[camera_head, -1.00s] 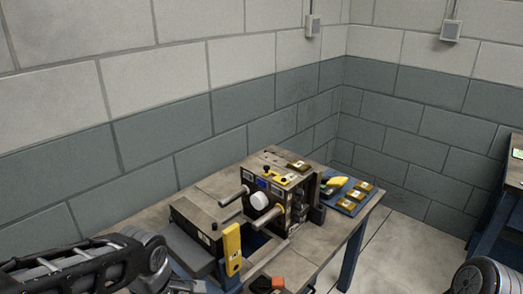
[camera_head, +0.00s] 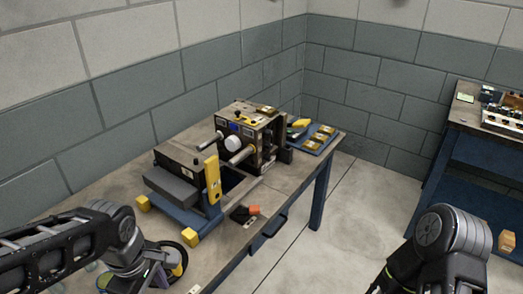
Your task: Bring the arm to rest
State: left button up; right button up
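My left arm (camera_head: 75,240) comes in from the left and reaches over the near part of the workbench. Its gripper is hidden or out of frame below the wrist. My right arm (camera_head: 445,245) shows at the lower right over the floor, and its gripper is cut off by the bottom edge. The mould machine (camera_head: 248,138), with metal rods and a white round knob, stands on the workbench (camera_head: 85,193). A dark block (camera_head: 175,183) with a yellow upright plate (camera_head: 212,180) sits on a blue base in front of it.
A blue tray (camera_head: 311,147) with brass-coloured blocks lies at the bench's far right. A black and orange item (camera_head: 245,213) lies near the front edge. A second blue bench (camera_head: 465,150) stands at the right. A small box (camera_head: 507,242) shows lower right. Floor between benches is clear.

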pick_arm(q)
jog(key=w+d+f+m+t+h, duration=0.25)
jog(key=w+d+m+t, duration=0.2)
jog(key=w+m, duration=0.35)
jog(key=w+d+f+m+h, duration=0.1)
jog(key=d+f+m, duration=0.15)
jog(key=f, duration=0.35)
jog(key=w+d+f+m, duration=0.2)
jog(key=d+f, duration=0.1)
jog(key=f, duration=0.3)
jog(key=s+d+f+g, duration=0.2)
jog(key=s+f, duration=0.6)
jog(key=s+d+f+g, duration=0.2)
jog(key=s+d+f, duration=0.1)
jog(key=s+f, duration=0.6)
jog(key=shift+s+d+f+m+g, duration=0.25)
jog(key=shift+d+m+g, duration=0.1)
jog(key=shift+m, duration=0.1)
